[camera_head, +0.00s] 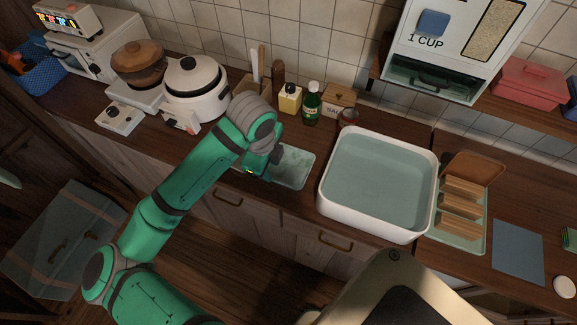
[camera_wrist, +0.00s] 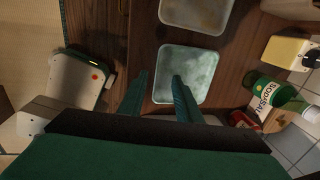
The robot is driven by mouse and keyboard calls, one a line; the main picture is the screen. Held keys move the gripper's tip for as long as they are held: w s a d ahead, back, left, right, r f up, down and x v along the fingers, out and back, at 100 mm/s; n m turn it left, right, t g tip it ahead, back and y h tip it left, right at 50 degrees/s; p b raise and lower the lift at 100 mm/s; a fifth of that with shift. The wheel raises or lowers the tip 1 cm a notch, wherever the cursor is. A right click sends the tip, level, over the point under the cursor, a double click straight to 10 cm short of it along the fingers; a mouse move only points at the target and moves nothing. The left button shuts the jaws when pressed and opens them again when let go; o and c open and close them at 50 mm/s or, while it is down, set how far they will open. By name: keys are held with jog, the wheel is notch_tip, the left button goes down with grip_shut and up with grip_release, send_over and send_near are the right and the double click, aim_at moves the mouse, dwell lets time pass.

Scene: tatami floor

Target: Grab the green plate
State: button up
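A pale green rectangular plate (camera_head: 296,168) with a raised rim lies on the wooden counter, left of the white basin. In the wrist view the plate (camera_wrist: 188,62) shows just beyond my fingers. My gripper (camera_head: 259,166) is over the plate's left part in the head view, and the arm hides that part. In the wrist view my gripper (camera_wrist: 160,76) has its two teal fingers apart with nothing clearly held. The right finger overlaps the plate's near left area, and the left finger is over bare wood. I cannot tell whether either finger touches the plate.
A white basin (camera_head: 429,196) stands close right of the plate. A rice cooker (camera_head: 194,92) is left. Another shallow tray (camera_wrist: 196,14) shows in the wrist view.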

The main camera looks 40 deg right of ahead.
aim_at(274, 180)
jog(key=shift+w+d+f, duration=0.1)
jog(key=shift+d+f, duration=0.05)
jog(key=shift+f, duration=1.05)
jog(key=shift+w+d+f, duration=0.1)
jog(key=shift+d+f, duration=0.05)
jog(key=shift+f, duration=1.05)
jog(key=shift+w+d+f, duration=0.1)
jog(key=shift+d+f, duration=0.05)
jog(key=shift+f, duration=1.05)
jog(key=shift+s, duration=0.1)
grip_shut()
